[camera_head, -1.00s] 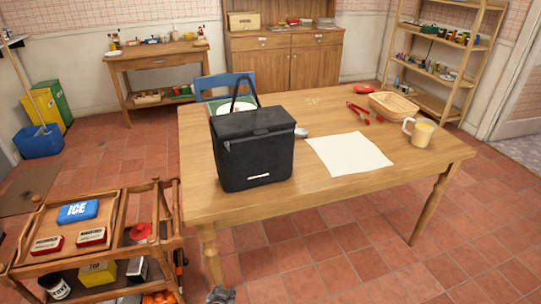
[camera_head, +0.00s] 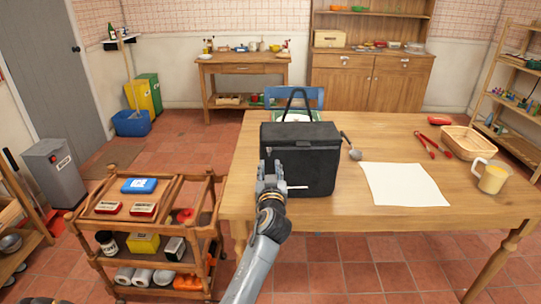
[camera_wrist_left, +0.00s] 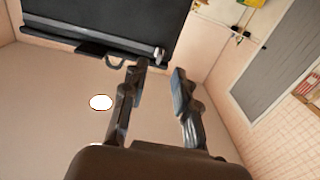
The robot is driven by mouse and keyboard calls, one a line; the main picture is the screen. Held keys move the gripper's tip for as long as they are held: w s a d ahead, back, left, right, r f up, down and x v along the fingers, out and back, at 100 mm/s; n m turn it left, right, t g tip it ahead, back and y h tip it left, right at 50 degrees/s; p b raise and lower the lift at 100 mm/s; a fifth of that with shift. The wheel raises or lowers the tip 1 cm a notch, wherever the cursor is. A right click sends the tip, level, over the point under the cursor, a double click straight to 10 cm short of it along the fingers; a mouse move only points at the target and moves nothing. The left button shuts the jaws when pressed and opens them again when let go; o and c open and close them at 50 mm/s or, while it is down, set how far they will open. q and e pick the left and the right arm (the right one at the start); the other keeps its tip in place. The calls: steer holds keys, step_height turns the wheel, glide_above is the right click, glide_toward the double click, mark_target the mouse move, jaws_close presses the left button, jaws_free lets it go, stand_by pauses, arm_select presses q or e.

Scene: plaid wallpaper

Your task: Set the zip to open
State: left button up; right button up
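A black box-shaped cooler bag (camera_head: 315,160) with a raised carrying handle stands upright on the wooden table. Its lid looks shut, and a pale strip (camera_head: 297,187) shows low on its front. My left gripper (camera_head: 271,172) is in front of the bag's left front edge, covering part of it. In the left wrist view its two fingers (camera_wrist_left: 160,82) are spread with nothing between them. The dark bag (camera_wrist_left: 110,22) fills the top left there, with a small light piece (camera_wrist_left: 159,54), possibly the zip pull, near the left fingertip. Contact cannot be told. My right gripper is not in view.
The table (camera_head: 340,215) also holds a ladle (camera_head: 352,150), a white sheet (camera_head: 403,184), red tongs (camera_head: 430,146), a basket (camera_head: 468,143) and a yellow-filled mug (camera_head: 492,178). A wooden cart (camera_head: 100,228) with a blue ice pack (camera_head: 139,185) stands at the left.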

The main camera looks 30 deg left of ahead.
mark_target(269, 152)
arm_select(q)
steer(key=x, duration=0.6)
steer(key=shift+w, duration=0.25)
steer(key=shift+a, duration=0.15)
jaws_close()
